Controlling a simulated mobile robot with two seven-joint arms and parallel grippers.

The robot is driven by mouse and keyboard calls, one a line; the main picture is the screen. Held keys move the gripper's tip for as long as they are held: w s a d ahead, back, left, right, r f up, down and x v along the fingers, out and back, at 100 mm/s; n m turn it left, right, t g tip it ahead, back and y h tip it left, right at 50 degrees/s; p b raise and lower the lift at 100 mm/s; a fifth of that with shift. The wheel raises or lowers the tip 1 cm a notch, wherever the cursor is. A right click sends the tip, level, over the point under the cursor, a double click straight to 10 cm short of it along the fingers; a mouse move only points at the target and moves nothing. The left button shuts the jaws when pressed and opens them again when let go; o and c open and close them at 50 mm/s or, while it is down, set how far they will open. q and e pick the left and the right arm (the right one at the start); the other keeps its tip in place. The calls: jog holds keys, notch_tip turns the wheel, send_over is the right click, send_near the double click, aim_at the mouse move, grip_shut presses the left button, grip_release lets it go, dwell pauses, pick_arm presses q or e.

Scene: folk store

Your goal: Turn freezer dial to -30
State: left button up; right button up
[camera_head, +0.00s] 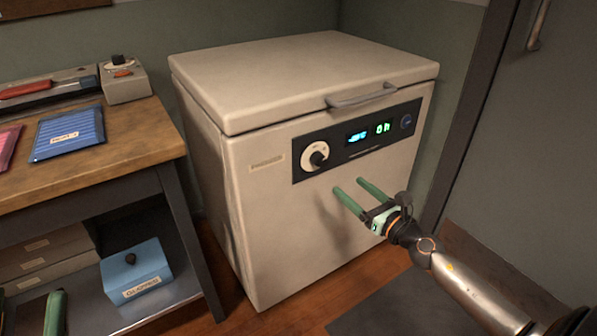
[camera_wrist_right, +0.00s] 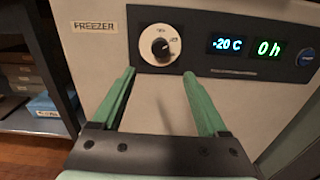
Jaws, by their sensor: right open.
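The freezer (camera_head: 270,215) is a beige chest with its lid shut. Its black front panel carries a round white dial with a black knob (camera_head: 316,157), also clear in the right wrist view (camera_wrist_right: 160,46). The display (camera_wrist_right: 228,44) beside it reads -20 C in the right wrist view. My right gripper (camera_head: 354,184) is open and empty, its green fingers pointing at the freezer front, below and right of the dial in the head view. In the wrist view its fingertips (camera_wrist_right: 159,73) lie below the dial, one to each side. My left gripper's green fingers (camera_head: 29,305) show apart at the lower left.
A second display (camera_wrist_right: 269,49) reads 0 h, with a blue round button (camera_wrist_right: 305,57) to its right. A wooden workbench (camera_head: 130,140) with a blue packet (camera_head: 68,134) and a blue box (camera_head: 135,270) on its lower shelf stands left. A grey door (camera_head: 530,150) is at right.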

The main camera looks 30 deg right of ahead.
aim_at(321, 162)
jog(key=w, duration=0.8)
jog(key=w+a, duration=0.1)
jog(key=w, duration=0.3)
jog(key=shift+w, duration=0.35)
jog(key=shift+c, duration=0.3)
grip_shut()
